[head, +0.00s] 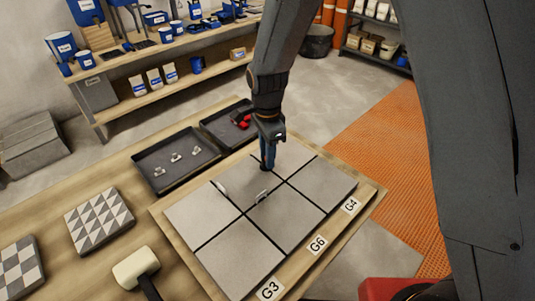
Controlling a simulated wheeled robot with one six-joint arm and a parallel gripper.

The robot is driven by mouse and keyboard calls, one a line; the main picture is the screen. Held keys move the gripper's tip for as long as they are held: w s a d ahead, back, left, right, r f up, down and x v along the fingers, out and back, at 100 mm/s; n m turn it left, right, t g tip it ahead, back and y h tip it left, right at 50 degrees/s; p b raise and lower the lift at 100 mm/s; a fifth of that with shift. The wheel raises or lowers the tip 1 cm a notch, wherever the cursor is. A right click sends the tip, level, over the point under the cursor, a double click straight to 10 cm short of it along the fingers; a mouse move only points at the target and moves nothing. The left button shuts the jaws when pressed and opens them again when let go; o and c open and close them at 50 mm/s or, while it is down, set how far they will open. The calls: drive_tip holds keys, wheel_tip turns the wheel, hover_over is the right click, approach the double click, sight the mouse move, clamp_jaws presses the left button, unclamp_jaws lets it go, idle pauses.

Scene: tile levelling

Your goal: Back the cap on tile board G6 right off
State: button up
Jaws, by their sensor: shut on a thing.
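The tile board (158,222) carries grey tiles parted by dark joints. Its near edge has labels G3 (270,290), G6 (317,245) and G4 (351,205). My gripper (266,166) points down at the far part of the board, by the joint between the middle and right tiles. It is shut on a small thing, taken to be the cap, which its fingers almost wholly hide. I cannot tell whether the cap is still on its stem. One pale clip (220,188) stands in the left joint and another pale clip (262,196) near the board's middle.
Behind the board, a dark tray (158,181) holds pale clips, and a second tray (214,130) holds red pieces (241,120). A mallet (136,268) and a patterned tile (99,218) lie on the bench at left. A stocked shelf bench (160,85) stands behind.

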drive_tip(key=n, duration=0.4)
drive_tip(key=shift+n+p, duration=0.4)
drive_tip(key=n, duration=0.5)
drive_tip(key=shift+a, duration=0.1)
drive_tip(key=n, duration=0.5)
drive_tip(key=shift+n+p, duration=0.3)
drive_tip(key=shift+n, duration=0.1)
drive_tip(key=n, duration=0.5)
drive_tip(key=shift+a, duration=0.1)
drive_tip(key=n, duration=0.5)
drive_tip(key=shift+n, duration=0.4)
drive_tip(key=n, duration=0.4)
drive_tip(key=shift+s+n+b, duration=0.1)
drive_tip(key=shift+n+b, duration=0.2)
drive_tip(key=shift+b, duration=0.1)
drive_tip(key=n, duration=0.5)
drive_tip(key=shift+b, duration=0.3)
drive_tip(key=n, duration=0.5)
